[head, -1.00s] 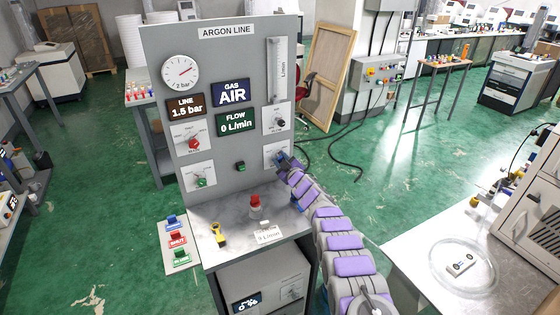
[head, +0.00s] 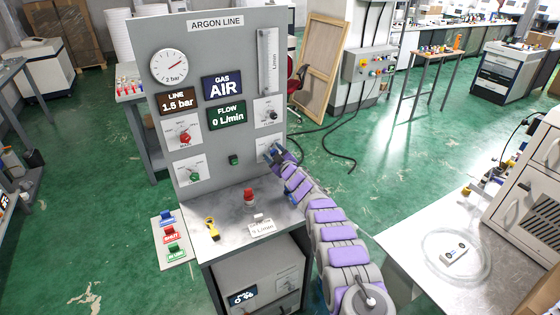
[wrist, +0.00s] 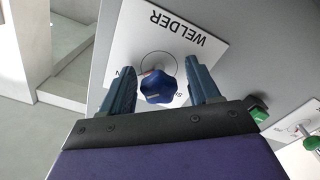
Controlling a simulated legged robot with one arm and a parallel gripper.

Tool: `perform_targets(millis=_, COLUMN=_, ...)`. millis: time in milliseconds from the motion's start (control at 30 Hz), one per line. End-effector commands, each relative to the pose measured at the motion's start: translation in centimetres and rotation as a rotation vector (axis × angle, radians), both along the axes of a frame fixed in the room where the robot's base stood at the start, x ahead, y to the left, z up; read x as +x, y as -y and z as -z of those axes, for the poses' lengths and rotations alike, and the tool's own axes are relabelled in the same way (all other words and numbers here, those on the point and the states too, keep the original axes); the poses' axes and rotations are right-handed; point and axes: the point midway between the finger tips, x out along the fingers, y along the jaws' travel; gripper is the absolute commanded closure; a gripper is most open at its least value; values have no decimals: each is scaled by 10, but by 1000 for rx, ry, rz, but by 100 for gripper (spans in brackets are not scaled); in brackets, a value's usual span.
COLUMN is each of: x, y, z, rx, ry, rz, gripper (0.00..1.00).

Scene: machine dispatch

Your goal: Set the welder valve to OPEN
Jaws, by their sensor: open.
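The welder valve is a blue lobed knob (wrist: 158,87) on a white plate marked WELDER (wrist: 175,40), seen upside down in the wrist view. My gripper (wrist: 160,85) is open, with one blue finger on each side of the knob. Whether the fingers touch it I cannot tell. The plate's position words are mostly hidden by the fingers and knob. In the head view my gripper (head: 275,155) is at the lower right of the ARGON LINE panel (head: 217,60) and covers most of the welder plate.
The panel also carries a red knob (head: 185,138), a green knob (head: 193,174), a dark knob (head: 271,115) and a green button (head: 234,160). Below is a shelf (head: 230,240) with a red-topped item (head: 249,196) and a yellow item (head: 212,227). A bench (head: 425,270) stands at right.

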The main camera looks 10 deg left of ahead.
Motion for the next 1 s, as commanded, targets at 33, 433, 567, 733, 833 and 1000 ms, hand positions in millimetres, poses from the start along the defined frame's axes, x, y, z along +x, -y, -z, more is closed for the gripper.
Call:
perform_targets(millis=33, x=-1, y=1, z=-1, rx=0, ry=0, rz=-1, gripper=39)
perform_targets(millis=433, x=-21, y=16, z=-3, rx=3, ry=-2, rz=0, gripper=39)
perform_targets(millis=567, x=-30, y=19, z=-1, rx=0, ry=0, rz=-1, gripper=39)
perform_targets(millis=733, x=-40, y=26, z=-3, rx=0, ry=1, rz=-2, gripper=39)
perform_targets(millis=833, x=-47, y=32, z=0, rx=-1, ry=-3, rz=2, gripper=39)
perform_targets(millis=1000, x=-60, y=41, z=-1, rx=-2, ry=-1, rz=1, gripper=39)
